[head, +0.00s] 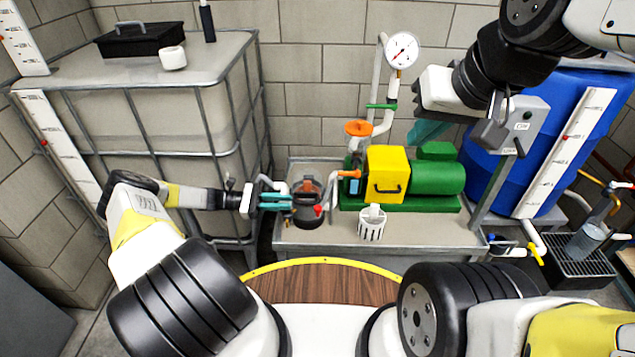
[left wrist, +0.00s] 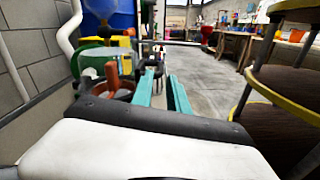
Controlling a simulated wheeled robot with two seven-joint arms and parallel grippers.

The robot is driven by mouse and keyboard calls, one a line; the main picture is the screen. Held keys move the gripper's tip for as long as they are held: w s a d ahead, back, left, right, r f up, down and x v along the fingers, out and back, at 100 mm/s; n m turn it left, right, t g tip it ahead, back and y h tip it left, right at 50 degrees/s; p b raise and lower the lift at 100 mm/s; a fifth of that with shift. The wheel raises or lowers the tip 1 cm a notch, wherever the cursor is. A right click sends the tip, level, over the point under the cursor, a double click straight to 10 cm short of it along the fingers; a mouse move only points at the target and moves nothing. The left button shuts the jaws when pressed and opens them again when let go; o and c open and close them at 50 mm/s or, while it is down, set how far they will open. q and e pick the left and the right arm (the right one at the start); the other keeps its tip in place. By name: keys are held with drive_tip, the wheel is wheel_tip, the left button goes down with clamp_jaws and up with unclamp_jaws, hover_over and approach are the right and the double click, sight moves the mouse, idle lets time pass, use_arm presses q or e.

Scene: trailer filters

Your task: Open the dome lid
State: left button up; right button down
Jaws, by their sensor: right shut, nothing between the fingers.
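A dark round pot-shaped filter housing (head: 307,212) stands at the left end of the grey bench, with an orange-brown part inside its top. Its greyish see-through dome lid (head: 308,188) seems to sit over it; I cannot tell whether it is fully seated. The housing also shows in the left wrist view (left wrist: 122,90). My left gripper (head: 290,201) is just left of the housing, its teal fingers pointing at it, apart with nothing seen between them. They also show in the left wrist view (left wrist: 160,82). My right gripper (head: 428,132) is shut and empty, high at right before the blue tank.
A yellow and green pump (head: 388,175) and a white slotted basket (head: 372,223) stand right of the housing. A caged tank (head: 150,121) is at left. A grey switch box (head: 512,125) is near my right gripper.

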sight(306, 203)
use_arm(q)
drive_tip(key=d, duration=0.7)
drive_tip(key=shift+d, duration=0.4)
drive_tip(key=shift+c, duration=0.2)
clamp_jaws()
idle(0.9)
